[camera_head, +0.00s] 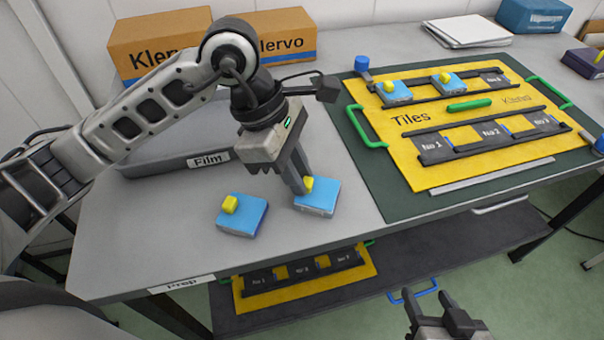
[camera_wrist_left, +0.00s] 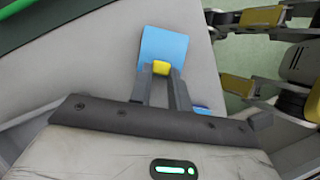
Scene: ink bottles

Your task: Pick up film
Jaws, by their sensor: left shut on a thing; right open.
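A blue square piece with a yellow knob (camera_head: 318,199) lies on the grey table's front part; it also shows in the wrist view (camera_wrist_left: 165,42). My left gripper (camera_head: 304,189) points down at it, its fingers shut on the yellow knob (camera_wrist_left: 161,68). The piece looks to be at table height; I cannot tell whether it touches the table. A second blue piece with a yellow knob (camera_head: 242,217) lies just to its left. A grey tray labelled Film (camera_head: 178,164) stands behind, partly hidden by my left arm. My right gripper (camera_head: 435,302) is open and empty at the bottom edge.
A yellow Tiles board (camera_head: 415,165) on a green mat (camera_head: 372,196) fills the right, with two more blue pieces on its back row. Cardboard boxes (camera_head: 160,38) stand behind the tray. Another yellow board (camera_head: 306,292) lies on the shelf below. The table front is mostly clear.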

